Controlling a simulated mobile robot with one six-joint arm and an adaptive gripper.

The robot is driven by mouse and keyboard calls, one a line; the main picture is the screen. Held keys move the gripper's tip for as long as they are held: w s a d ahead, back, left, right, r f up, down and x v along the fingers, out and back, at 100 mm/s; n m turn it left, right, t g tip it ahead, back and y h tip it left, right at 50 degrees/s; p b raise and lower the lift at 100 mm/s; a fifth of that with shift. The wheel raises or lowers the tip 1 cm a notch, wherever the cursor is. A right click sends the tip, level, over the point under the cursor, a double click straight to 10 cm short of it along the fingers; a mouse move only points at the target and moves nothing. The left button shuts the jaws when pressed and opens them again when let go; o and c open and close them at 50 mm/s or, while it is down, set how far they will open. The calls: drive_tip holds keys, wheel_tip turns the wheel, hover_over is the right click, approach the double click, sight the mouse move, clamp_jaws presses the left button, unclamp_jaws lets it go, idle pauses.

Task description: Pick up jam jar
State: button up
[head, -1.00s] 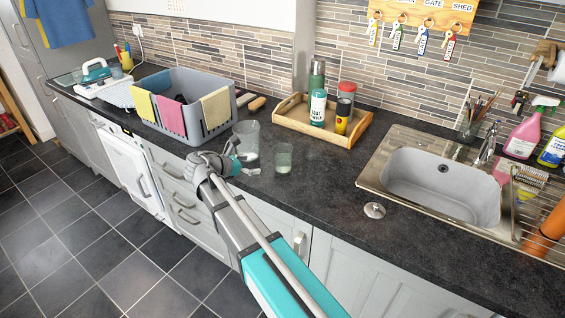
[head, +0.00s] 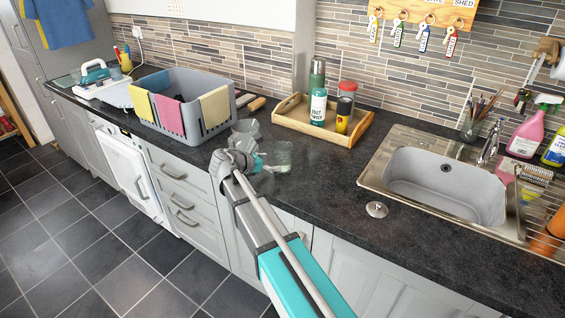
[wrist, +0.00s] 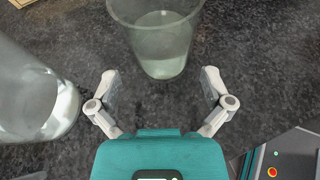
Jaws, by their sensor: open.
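A clear glass jar (head: 278,153) with some cloudy liquid, which looks like the jam jar, stands upright on the dark worktop. In the wrist view the jar (wrist: 163,50) is straight ahead, its near side just beyond the fingertips. My gripper (head: 257,161) is open, and in the wrist view its two fingers (wrist: 158,88) are spread with nothing between them. In the head view my gripper partly hides the jar's left side. A larger clear vessel (head: 245,127) with some liquid stands behind and left; it shows at the left of the wrist view (wrist: 35,95).
A grey basin (head: 212,127) with cloths stands left on the worktop (head: 325,185). A wooden tray (head: 300,125) with bottles stands behind the jar. A sink (head: 430,185) and a metal plug (head: 377,209) are to the right.

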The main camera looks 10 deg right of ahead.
sight(276, 163)
drive_tip(key=shift+b+x, duration=0.9)
drive_tip(key=shift+x, duration=1)
drive_tip(key=shift+w+d+f, duration=0.2)
drive_tip(key=shift+d+f, duration=0.15)
drive_tip(key=shift+d, duration=0.2)
drive_tip(key=c, duration=1.1)
drive_tip(key=shift+o, duration=0.2)
drive_tip(key=shift+r, duration=0.4)
